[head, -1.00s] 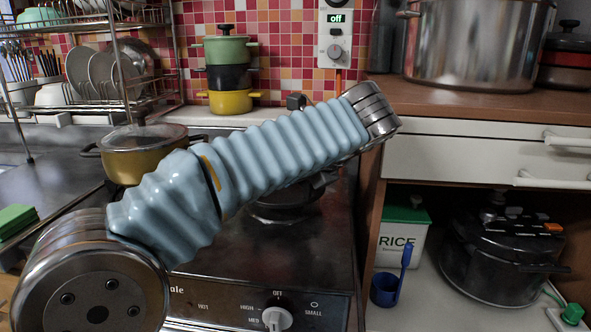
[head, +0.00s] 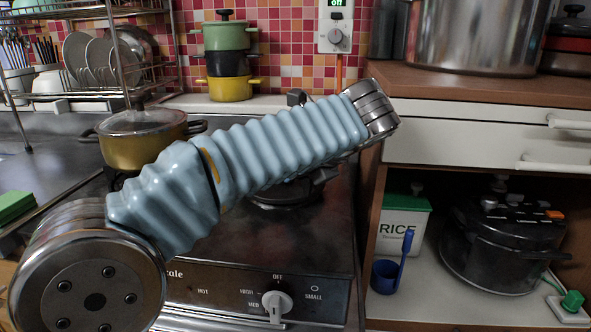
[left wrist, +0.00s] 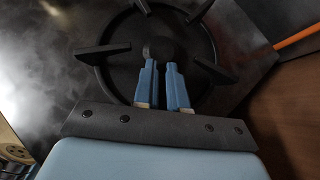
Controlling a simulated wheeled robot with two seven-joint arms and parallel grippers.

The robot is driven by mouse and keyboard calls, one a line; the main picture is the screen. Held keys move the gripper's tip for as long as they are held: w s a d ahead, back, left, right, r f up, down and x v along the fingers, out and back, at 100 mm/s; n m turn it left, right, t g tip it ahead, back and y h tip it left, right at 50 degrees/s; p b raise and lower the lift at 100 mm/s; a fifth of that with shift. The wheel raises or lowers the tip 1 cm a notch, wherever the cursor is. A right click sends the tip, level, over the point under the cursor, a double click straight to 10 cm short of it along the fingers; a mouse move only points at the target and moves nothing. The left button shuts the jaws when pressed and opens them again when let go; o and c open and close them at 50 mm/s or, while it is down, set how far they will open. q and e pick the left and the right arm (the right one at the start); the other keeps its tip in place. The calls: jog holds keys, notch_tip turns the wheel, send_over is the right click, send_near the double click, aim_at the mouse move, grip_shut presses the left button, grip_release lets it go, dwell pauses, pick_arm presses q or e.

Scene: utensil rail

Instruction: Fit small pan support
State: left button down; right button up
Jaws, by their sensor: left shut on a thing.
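My left gripper (left wrist: 161,75) shows in the left wrist view as two blue fingers close together, pointing down over the stove's burner. It is shut on the small pan support, a dark piece hard to make out against the black burner. A black ring with several prongs (left wrist: 103,48) surrounds the fingertips in that view; I cannot tell whether the held piece touches it. In the head view the burner (head: 285,194) is partly hidden behind my left arm, and the left gripper is hidden there too. My right gripper is in neither view.
A lidded yellow pot (head: 135,150) stands at the stove's back left. Stacked coloured pots (head: 228,62) stand behind on the ledge. A control knob (head: 276,302) is on the stove front. A wooden counter (head: 470,85) with a drawer and open shelf borders the stove's right side.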

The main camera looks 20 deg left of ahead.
pick_arm(q)
jog(key=shift+f, duration=0.65)
jog(key=shift+r+p, duration=0.15)
jog(key=shift+p, duration=0.2)
dwell(0.8)
jog(key=shift+a+r+p, duration=0.1)
jog(key=shift+p, duration=0.2)
jog(key=shift+f, duration=0.25)
dwell(0.6)
jog(key=shift+r, duration=0.1)
jog(key=shift+a+r+p, duration=0.1)
jog(key=shift+r+p, duration=0.45)
jog(key=shift+p, duration=0.35)
jog(key=shift+d+p, duration=0.2)
jog(key=shift+p, duration=0.1)
